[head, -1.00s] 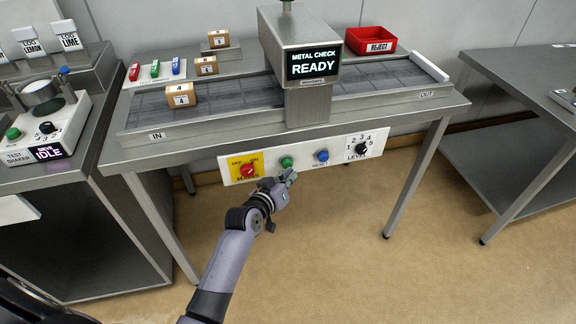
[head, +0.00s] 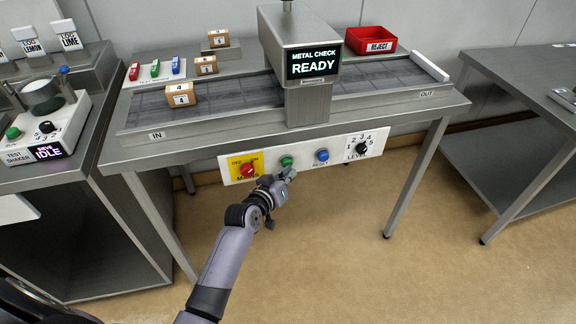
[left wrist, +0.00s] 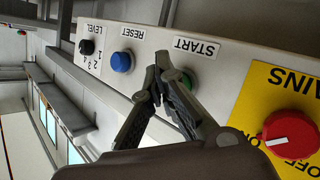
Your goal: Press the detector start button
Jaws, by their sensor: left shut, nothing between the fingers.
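The green START button (head: 286,161) sits on the white control panel (head: 215,172) under the front edge of the detector table. It also shows in the left wrist view (left wrist: 187,81), partly hidden behind a finger. My left gripper (head: 290,174) is shut and empty, just in front of and slightly below the button in the head view. In the left wrist view its fingertips (left wrist: 160,68) meet beside the green button; I cannot tell whether they touch it. The detector screen (head: 313,64) reads METAL CHECK READY. My right gripper is not in view.
A red MAINS knob (head: 247,170) on a yellow plate is left of the button. A blue RESET button (head: 322,155) and a black LEVEL knob (head: 362,148) are to the right. Boxes (head: 181,95) stand on the conveyor. The floor before the table is clear.

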